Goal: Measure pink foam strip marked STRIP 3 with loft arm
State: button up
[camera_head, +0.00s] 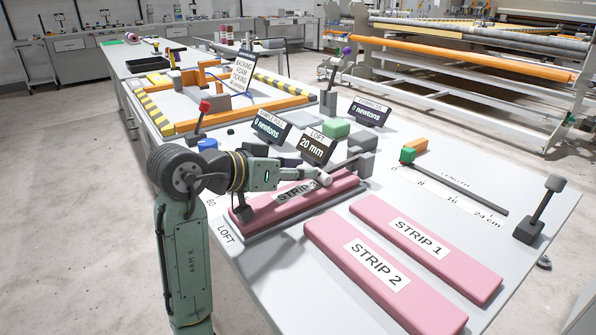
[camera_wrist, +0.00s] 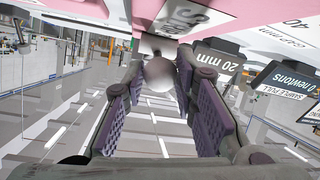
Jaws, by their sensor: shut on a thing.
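The pink foam strip marked STRIP 3 (camera_head: 345,184) lies flat on the grey LOFT plate (camera_head: 280,228); my arm hides part of its label. Its pink surface also shows in the wrist view (camera_wrist: 120,12). The loft arm (camera_head: 347,163) is a grey bar by a grey block at the strip's far right end. My gripper (camera_head: 312,178) is over the strip, shut on a pale round knob (camera_wrist: 159,74), apparently the loft arm's. Whether the arm touches the foam is hidden. The LOFT display (camera_head: 315,147) reads 20 mm.
STRIP 1 (camera_head: 450,262) and STRIP 2 (camera_head: 355,278) lie flat on the table, front right. The length scale (camera_head: 455,188) and a dark lever (camera_head: 538,212) stand right. Two displays reading 0 newtons (camera_head: 266,128) (camera_head: 367,112) stand behind. Orange frames (camera_head: 240,112) fill the back left.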

grip_shut()
jog(key=shift+r, duration=0.15)
